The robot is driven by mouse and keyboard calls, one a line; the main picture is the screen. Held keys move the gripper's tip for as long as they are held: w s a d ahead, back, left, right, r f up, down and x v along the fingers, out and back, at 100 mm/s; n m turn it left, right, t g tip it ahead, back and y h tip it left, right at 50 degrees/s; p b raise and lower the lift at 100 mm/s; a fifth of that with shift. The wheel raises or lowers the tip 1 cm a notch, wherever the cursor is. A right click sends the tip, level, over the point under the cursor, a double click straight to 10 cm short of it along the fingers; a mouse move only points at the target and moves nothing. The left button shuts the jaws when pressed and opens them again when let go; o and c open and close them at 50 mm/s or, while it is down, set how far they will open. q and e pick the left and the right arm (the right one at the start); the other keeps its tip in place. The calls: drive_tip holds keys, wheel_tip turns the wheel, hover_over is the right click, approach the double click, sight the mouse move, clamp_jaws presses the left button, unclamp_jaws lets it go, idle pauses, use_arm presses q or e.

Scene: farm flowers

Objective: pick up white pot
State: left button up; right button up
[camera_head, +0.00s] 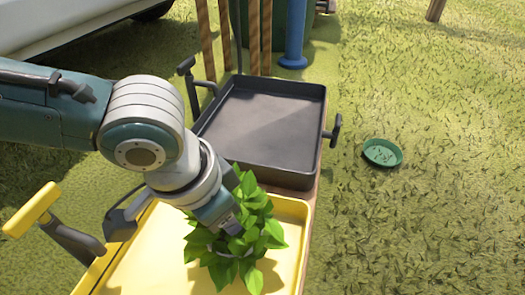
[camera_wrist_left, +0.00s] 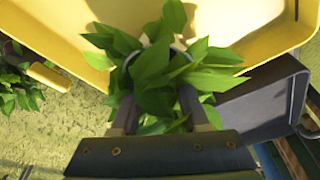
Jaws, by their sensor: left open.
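A leafy green plant (camera_head: 252,238) stands in the yellow tray (camera_head: 150,265), near its right side. The white pot (camera_head: 229,256) is almost fully hidden by the leaves; only a bit of pale rim shows beneath them. My left gripper (camera_head: 238,232) reaches down into the foliage from above. In the left wrist view, my left gripper (camera_wrist_left: 158,100) is open, with its two fingers apart on either side of the leaves. Leaves cover the fingertips in part, so I cannot tell whether they touch the pot. My right gripper is not in view.
A dark empty tray (camera_head: 262,125) sits directly behind the yellow one. A green dish (camera_head: 382,152) lies on the grass at right. Wooden posts and a blue post (camera_head: 294,35) stand behind.

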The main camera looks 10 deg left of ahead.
use_arm(q)
clamp_jaws()
idle(1.3)
